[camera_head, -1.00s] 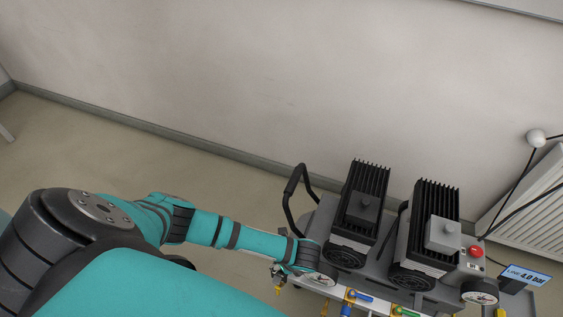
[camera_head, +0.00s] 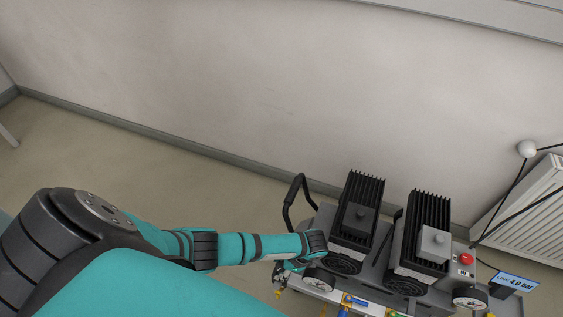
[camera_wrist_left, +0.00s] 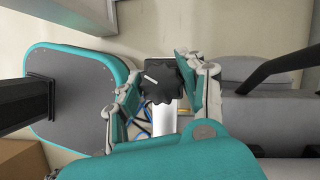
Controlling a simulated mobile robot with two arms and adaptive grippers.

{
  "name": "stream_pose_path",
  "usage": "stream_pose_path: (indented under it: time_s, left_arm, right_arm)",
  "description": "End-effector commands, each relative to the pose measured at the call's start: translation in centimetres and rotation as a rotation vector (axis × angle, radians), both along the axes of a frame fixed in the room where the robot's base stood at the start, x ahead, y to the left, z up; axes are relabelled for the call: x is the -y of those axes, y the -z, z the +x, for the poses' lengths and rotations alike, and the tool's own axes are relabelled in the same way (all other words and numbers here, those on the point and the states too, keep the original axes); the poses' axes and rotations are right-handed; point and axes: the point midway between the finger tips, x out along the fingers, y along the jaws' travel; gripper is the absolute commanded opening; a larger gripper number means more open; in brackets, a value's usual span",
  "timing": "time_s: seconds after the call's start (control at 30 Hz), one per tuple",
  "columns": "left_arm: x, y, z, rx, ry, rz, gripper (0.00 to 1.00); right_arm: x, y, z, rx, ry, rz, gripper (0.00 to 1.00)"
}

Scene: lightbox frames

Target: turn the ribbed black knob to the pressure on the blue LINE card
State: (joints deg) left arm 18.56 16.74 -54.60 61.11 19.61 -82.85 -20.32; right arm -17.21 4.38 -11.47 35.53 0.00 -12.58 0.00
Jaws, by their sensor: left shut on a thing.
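The ribbed black knob (camera_wrist_left: 161,82) shows in the middle of the left wrist view, with a white pointer line on its face running toward the upper left. My left gripper (camera_wrist_left: 158,84) is shut on the knob, one finger on each side. In the head view my left gripper (camera_head: 284,276) is at the left front of the compressor cart, and the knob cannot be made out there. The blue LINE card (camera_head: 517,283) at the lower right reads 4.0 bar. My right gripper is not in view.
Two finned black compressor units (camera_head: 359,212) (camera_head: 426,228) stand on the cart. Dial gauges (camera_head: 319,281) (camera_head: 470,300) sit at its front; their readings are too small to tell. A black handle (camera_head: 291,203) rises at the cart's left. A red button (camera_head: 466,258) is at right.

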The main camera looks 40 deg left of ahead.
Motion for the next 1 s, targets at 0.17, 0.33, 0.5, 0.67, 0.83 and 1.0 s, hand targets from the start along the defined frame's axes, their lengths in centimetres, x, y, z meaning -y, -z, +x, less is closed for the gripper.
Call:
stream_pose_path:
  time_s: [0.17, 0.33, 0.5, 0.67, 0.83, 1.0]
  left_arm:
    - [0.1, -0.1, -0.1, -0.003, -0.172, -0.003, 0.08]
    - [0.2, -0.1, -0.1, -0.003, -0.334, -0.003, 0.08]
    - [0.2, -0.1, -0.1, -0.004, -0.496, -0.002, 0.08]
    - [0.1, -0.1, -0.1, -0.004, -0.646, -0.003, 0.08]
    - [0.2, -0.1, -0.1, -0.004, -0.801, -0.002, 0.08]
    - [0.1, 0.0, -0.1, -0.003, -0.934, -0.002, 0.08]
  right_arm:
    - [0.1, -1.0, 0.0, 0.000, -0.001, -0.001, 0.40]
    - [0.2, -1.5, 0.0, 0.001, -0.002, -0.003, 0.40]
    - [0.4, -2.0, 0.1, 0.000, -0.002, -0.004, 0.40]
    - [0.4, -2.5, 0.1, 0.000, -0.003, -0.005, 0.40]
    - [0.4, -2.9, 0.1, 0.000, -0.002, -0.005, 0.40]
    - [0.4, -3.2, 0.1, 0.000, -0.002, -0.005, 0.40]
